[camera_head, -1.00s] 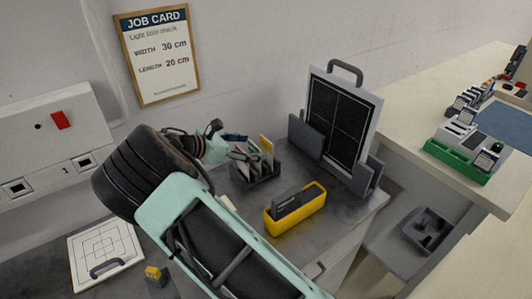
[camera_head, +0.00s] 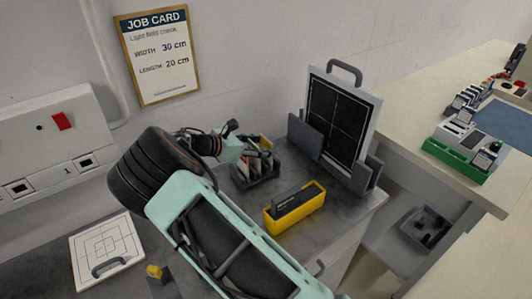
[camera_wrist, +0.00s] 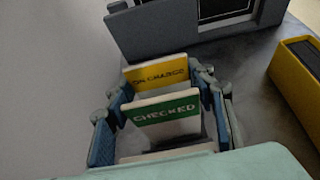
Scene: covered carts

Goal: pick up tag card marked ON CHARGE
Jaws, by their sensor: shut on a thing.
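The ON CHARGE tag card (camera_wrist: 158,75) has a yellow header and stands upright in the wrist view. The white CHECKED card (camera_wrist: 165,112) with a green header stands in front of it, nearer the camera. My gripper (camera_wrist: 165,92) has one blue-padded finger on each side of these cards. It is shut on the ON CHARGE card at its side edges, though the exact contact is partly hidden. In the head view my gripper (camera_head: 250,150) is over the dark card rack (camera_head: 258,178), and the card tops there are mostly covered.
A yellow holder (camera_head: 297,214) with a dark insert stands just right of the rack. A black gridded panel (camera_head: 338,120) in a grey stand rises behind. A white target plate (camera_head: 105,252) lies at left. The bench (camera_head: 335,228) is bare at the front right.

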